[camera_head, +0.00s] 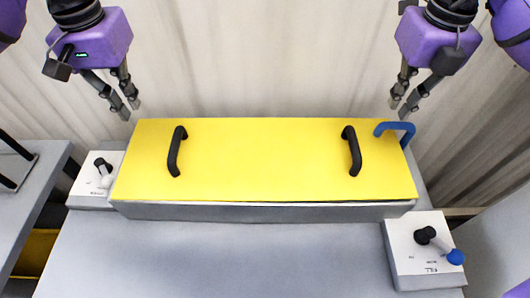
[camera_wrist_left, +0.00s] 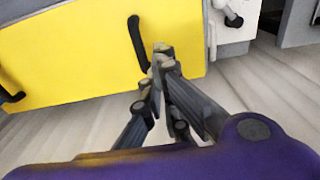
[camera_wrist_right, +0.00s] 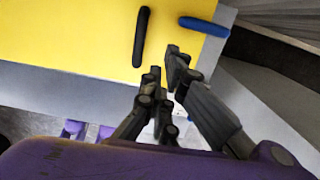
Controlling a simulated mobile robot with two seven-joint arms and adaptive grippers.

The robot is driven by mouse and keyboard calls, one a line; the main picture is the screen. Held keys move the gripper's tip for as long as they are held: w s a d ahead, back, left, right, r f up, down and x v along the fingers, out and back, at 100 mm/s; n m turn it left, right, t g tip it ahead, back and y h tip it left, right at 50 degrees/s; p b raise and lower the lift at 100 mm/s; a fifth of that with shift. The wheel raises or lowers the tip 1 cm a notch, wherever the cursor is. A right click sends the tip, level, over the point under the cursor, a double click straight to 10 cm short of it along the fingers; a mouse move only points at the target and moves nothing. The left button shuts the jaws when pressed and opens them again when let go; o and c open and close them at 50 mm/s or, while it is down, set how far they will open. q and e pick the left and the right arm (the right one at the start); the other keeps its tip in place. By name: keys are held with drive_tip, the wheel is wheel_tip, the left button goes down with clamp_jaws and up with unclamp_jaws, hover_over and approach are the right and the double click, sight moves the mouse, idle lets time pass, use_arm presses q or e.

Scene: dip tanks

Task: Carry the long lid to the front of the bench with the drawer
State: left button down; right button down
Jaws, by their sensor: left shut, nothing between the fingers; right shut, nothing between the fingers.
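The long yellow lid (camera_head: 260,160) lies flat on a grey tank (camera_head: 260,212) on the grey bench (camera_head: 220,260). It has two upright black bar handles, one on its left (camera_head: 176,150) and one on its right (camera_head: 352,150). My left gripper (camera_head: 124,108) is shut and empty by the lid's far left corner. In the left wrist view its fingertips (camera_wrist_left: 160,55) show near a black handle (camera_wrist_left: 137,40). My right gripper (camera_head: 398,106) is shut and empty by the far right corner, near a blue handle (camera_head: 395,127). I cannot make out a drawer in this bench.
A white control box (camera_head: 95,182) with a black-knobbed lever stands left of the tank. Another (camera_head: 420,250), with a black knob and a blue-tipped lever, stands at the front right. A separate grey table (camera_head: 35,190) is at the left, with something yellow (camera_head: 35,250) below it. The bench front is clear.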

sight(166, 154)
use_arm(q)
drive_tip(key=shift+a, duration=0.1)
use_arm(e)
drive_tip(key=shift+a, duration=0.1)
use_arm(q)
drive_tip(key=shift+f, duration=0.1)
